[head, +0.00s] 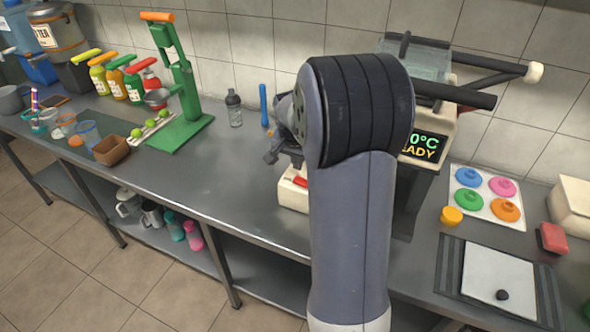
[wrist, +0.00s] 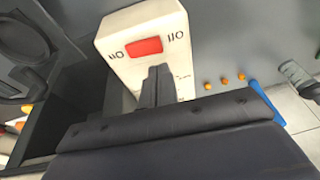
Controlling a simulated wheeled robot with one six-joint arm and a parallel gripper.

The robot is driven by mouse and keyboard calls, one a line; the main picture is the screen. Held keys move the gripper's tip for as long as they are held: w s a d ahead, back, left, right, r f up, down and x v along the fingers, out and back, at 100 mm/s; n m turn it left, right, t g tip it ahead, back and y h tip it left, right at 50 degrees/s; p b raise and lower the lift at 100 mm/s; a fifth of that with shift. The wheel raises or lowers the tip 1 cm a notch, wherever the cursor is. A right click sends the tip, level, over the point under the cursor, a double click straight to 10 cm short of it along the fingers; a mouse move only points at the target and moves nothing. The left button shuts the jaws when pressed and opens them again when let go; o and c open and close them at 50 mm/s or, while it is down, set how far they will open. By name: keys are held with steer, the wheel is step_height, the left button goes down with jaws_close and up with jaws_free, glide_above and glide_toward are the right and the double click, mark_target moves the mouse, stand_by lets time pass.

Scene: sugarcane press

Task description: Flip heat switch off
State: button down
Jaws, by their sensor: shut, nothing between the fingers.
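The heat switch is a red rocker (wrist: 145,47) on a cream box (wrist: 112,35) with dark markings on both sides of it. In the head view the box (head: 291,192) and the red rocker (head: 300,182) show just left of my arm, partly hidden by it. My gripper (wrist: 158,72) is shut and empty, with its fingertips just below the red rocker in the wrist view. I cannot tell whether they touch it. In the head view my gripper (head: 272,152) is partly hidden behind my arm, above the box. Which way the rocker is tipped is unclear.
A machine with a lit display (head: 423,147) stands right of my arm. A blue bar (head: 263,105) and a grey bottle (head: 234,109) are behind the gripper. A green press (head: 181,120) stands further left. The counter (head: 225,170) between press and box is clear.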

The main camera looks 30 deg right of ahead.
mark_target(296, 178)
steer(key=shift+w+a+f, duration=0.1)
steer(key=shift+a+f, duration=0.05)
steer(key=shift+f, duration=0.75)
steer(key=shift+w+a+f, duration=0.1)
steer(key=shift+f, duration=0.75)
steer(key=shift+w+a+f+g+h, duration=0.2)
steer(key=shift+w+f+g+h, duration=0.1)
steer(key=shift+f+g, duration=0.2)
steer(key=shift+s+r, duration=0.1)
steer(key=shift+s+d, duration=0.1)
steer(key=shift+s+d+r, duration=0.3)
steer(key=shift+s+d, duration=0.1)
steer(key=shift+s, duration=0.1)
steer(key=shift+r, duration=0.1)
